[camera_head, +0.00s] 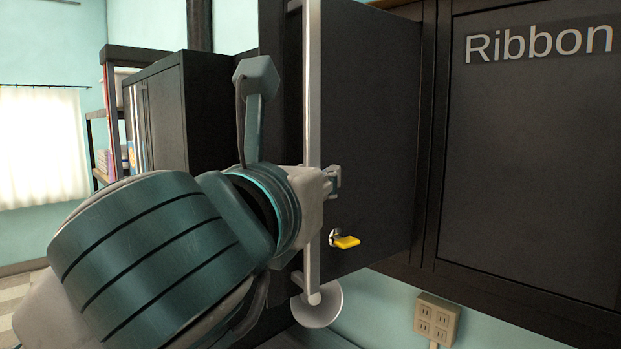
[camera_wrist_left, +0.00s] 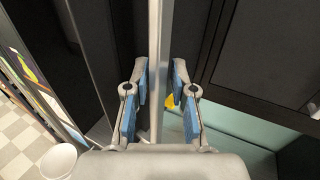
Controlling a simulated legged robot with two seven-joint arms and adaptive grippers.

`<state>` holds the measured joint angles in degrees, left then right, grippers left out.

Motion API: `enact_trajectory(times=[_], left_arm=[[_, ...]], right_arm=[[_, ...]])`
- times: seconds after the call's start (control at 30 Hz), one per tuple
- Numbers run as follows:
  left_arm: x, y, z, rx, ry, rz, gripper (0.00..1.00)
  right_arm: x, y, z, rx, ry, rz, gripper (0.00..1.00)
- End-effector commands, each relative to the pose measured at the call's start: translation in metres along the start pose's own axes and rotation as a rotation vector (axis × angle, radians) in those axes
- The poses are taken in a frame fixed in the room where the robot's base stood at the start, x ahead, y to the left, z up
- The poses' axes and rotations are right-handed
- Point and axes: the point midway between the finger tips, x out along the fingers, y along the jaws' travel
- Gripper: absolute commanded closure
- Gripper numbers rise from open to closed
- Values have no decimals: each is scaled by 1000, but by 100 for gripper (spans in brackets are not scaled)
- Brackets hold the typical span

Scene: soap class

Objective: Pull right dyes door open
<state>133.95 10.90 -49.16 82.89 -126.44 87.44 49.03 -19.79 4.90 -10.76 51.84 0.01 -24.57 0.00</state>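A dark door panel (camera_head: 370,130) stands at an angle to the Ribbon cabinet front in the head view. A long pale vertical bar handle (camera_head: 313,90) runs along its left side, and a yellow key-like piece (camera_head: 346,242) sticks out low on it. No dyes label shows. My left gripper (camera_head: 333,180) is at the bar, its fingers partly hidden behind it. In the left wrist view, the blue-padded fingers of the gripper (camera_wrist_left: 159,90) are apart on either side of the bar (camera_wrist_left: 158,60), with visible gaps. My right gripper is not in view.
A dark cabinet front (camera_head: 535,170) labelled Ribbon is at the right. A wall outlet (camera_head: 436,318) is below it. A dark cabinet (camera_head: 165,115) and a shelf with books (camera_head: 105,160) stand at the left. A pale round disc (camera_head: 322,308) is at the bar's lower end.

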Motion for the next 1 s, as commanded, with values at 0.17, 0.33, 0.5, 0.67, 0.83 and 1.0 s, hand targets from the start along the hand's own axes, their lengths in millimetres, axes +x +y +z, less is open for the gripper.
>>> enact_trajectory(times=[0.17, 0.33, 0.5, 0.67, 0.83, 1.0], left_arm=[[-30, 0, 1, 3, -5, -1, 75], [-69, 0, 1, 2, -5, 0, 75], [-98, 0, 0, 1, -2, -1, 75], [-111, 0, -1, 0, 0, 0, 75], [-114, 0, -2, 0, 1, 0, 75], [-114, 0, -1, 0, 1, 0, 75]], right_arm=[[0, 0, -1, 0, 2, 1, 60], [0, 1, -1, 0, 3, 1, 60], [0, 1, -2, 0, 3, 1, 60], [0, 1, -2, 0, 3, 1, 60], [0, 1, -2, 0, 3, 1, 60], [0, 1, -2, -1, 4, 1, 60]])
